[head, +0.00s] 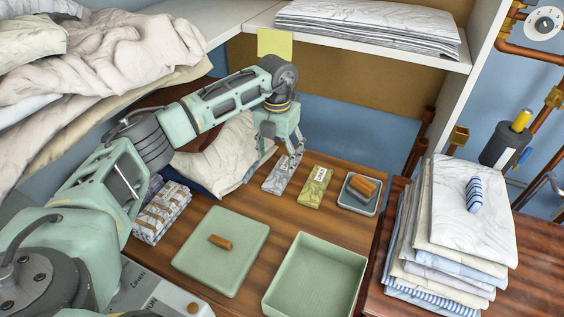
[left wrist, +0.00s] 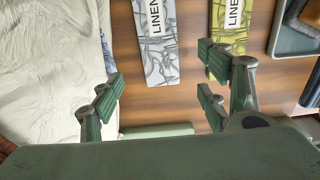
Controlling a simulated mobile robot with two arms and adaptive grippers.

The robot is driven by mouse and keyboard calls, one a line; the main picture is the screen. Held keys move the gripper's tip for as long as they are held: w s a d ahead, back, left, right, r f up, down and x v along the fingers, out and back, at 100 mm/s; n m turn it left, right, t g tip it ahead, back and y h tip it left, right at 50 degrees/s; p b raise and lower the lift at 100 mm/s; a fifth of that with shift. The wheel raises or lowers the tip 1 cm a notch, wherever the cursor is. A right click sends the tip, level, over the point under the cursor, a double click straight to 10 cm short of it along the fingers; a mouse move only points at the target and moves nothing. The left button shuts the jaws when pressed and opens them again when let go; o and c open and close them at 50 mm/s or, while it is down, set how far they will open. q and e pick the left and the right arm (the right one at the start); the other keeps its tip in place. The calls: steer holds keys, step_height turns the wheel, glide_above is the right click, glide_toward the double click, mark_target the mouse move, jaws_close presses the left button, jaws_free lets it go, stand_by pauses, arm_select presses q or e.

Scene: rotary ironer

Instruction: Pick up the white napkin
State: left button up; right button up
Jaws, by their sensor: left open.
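The white napkin is a folded, grey-white patterned cloth with a LINEN label, lying flat on the wooden table. In the head view the napkin (head: 274,181) is partly covered by my left gripper (head: 291,164), which points down over it. In the left wrist view the napkin (left wrist: 160,45) lies ahead of and between the spread fingers of the left gripper (left wrist: 163,88). The gripper is open, with nothing between its fingers. I cannot tell the exact height of the fingertips above the cloth. My right gripper is not in view.
A yellow-green LINEN cloth (head: 315,186) lies close to the right. Beyond it is a small grey tray (head: 372,207) with brown items. Crumpled cream cloth (head: 228,152) is on the left. A green lid (head: 203,262) and an open green box (head: 280,290) are in front.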

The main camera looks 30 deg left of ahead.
mark_target(277, 179)
arm_select(q)
steer(key=f, duration=0.1)
steer(key=s+f+p, duration=0.1)
steer(key=shift+d+f, duration=0.1)
steer(key=shift+f, duration=0.25)
step_height(277, 179, down, 4)
steer(key=shift+f+p, duration=0.15)
steer(key=shift+p, duration=0.3)
steer(key=shift+f, duration=0.1)
steer(key=c, duration=1.1)
steer(key=shift+c, duration=0.2)
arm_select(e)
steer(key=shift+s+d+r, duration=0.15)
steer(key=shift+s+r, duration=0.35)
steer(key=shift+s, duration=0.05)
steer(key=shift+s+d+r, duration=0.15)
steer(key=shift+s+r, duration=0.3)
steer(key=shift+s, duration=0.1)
